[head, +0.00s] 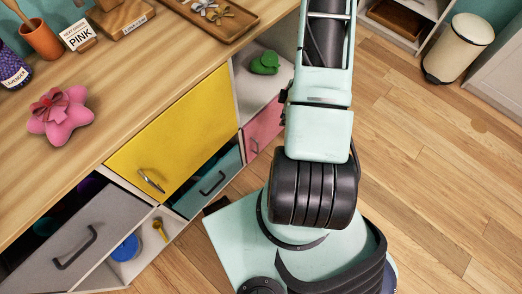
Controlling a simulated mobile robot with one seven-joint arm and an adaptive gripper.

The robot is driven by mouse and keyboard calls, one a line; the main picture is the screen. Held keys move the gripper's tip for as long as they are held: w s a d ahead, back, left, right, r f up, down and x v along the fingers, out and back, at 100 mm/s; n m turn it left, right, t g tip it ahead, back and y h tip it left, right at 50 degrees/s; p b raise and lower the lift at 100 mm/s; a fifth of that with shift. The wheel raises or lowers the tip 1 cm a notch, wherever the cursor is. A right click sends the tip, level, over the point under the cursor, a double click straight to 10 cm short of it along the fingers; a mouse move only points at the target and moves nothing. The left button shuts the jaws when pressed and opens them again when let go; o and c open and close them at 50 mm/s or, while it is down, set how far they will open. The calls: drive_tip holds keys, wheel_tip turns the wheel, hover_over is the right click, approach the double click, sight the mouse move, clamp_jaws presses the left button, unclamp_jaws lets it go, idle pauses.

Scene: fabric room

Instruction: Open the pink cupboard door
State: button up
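The pink cupboard door (264,124) is in the lower part of the wooden-topped cabinet, below an open shelf. Only its left part shows; my arm hides the rest. A handle (253,147) shows near its left edge. The visible part looks flush with the cabinet front, but I cannot tell for certain whether it is fully shut. My arm rises past the door and leaves the top of the picture. My gripper is out of view.
A yellow door (180,125) with a handle is left of the pink one. The teal drawer (208,180) and grey drawer (75,240) show dark gaps above their fronts. A cream bin (459,48) stands at upper right. Wooden floor (440,160) right of me is clear.

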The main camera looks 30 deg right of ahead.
drive_tip(key=a+f+y+b, duration=0.1)
drive_tip(key=a+f+b, duration=0.1)
drive_tip(key=f, duration=0.4)
drive_tip(key=w+a+f+y+b, duration=0.1)
drive_tip(key=a+f+b, duration=0.1)
drive_tip(key=a+f, duration=0.2)
drive_tip(key=w+a+f+b, duration=0.1)
drive_tip(key=a+f, duration=0.3)
drive_tip(key=f, duration=0.4)
drive_tip(key=shift+w+f+t+y+b, duration=0.1)
drive_tip(key=shift+f+t+y+b, duration=0.3)
drive_tip(key=shift+b, duration=0.45)
clamp_jaws()
